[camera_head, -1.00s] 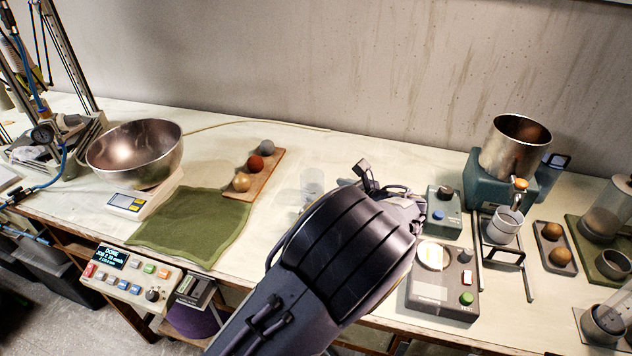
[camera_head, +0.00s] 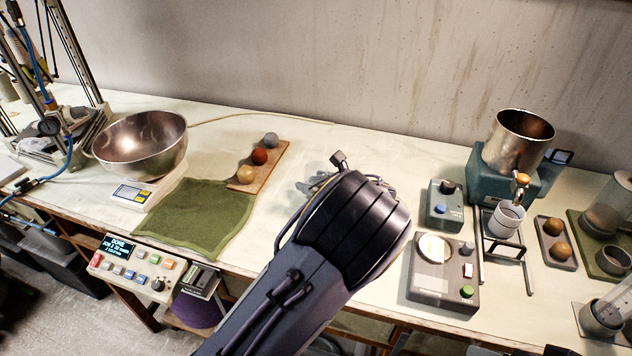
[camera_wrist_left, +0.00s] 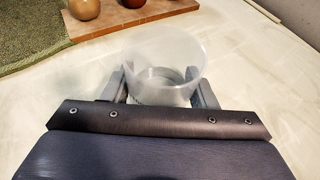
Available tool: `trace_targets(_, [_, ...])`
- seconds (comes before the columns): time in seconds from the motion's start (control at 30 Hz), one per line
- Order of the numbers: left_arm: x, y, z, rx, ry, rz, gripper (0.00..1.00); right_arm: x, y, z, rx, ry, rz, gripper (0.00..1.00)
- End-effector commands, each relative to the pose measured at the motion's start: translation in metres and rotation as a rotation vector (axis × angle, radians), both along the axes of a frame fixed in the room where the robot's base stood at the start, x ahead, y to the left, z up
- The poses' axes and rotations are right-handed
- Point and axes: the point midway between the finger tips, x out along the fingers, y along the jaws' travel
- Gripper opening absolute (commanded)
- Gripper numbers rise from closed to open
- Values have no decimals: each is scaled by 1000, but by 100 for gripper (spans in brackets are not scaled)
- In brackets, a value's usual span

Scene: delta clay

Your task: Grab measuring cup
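The measuring cup (camera_wrist_left: 165,62) is a clear, see-through cup standing upright on the pale table in the left wrist view. In the head view the cup (camera_head: 316,172) shows only in part behind my left wrist. My left gripper (camera_wrist_left: 163,88) has one finger on each side of the cup, around its lower part. The fingers look apart, and I cannot see firm contact with the cup wall. In the head view my left arm hides the fingers. My right gripper is not in view.
A wooden board (camera_head: 270,172) with three balls and a green cloth (camera_head: 190,222) lie left of the cup. A metal bowl (camera_head: 140,148) stands on a scale (camera_head: 132,196). Control boxes (camera_head: 440,288) and a metal pot (camera_head: 517,140) stand to the right. Table behind the cup is clear.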

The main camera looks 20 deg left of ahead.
Motion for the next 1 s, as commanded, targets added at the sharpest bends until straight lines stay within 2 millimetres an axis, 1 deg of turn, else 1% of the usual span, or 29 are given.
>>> trace_targets(0.03, [0, 0, 0, 0, 0, 0, 46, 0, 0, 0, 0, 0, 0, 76])
trace_targets(0.1, [0, 0, 0, 0, 0, 0, 36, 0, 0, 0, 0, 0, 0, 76])
trace_targets(0.2, [0, 0, 0, 0, 0, 0, 26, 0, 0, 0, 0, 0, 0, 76])
trace_targets(0.47, [0, 0, 1, -1, -1, 0, 26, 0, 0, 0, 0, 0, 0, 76])
trace_targets(0.67, [0, 0, 5, -1, -2, 0, 26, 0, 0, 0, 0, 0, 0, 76])
trace_targets(0.87, [0, -1, 18, -2, -3, -1, 26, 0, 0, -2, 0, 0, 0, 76])
trace_targets(1.0, [1, -1, 32, -3, -5, -1, 26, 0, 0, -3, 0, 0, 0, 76])
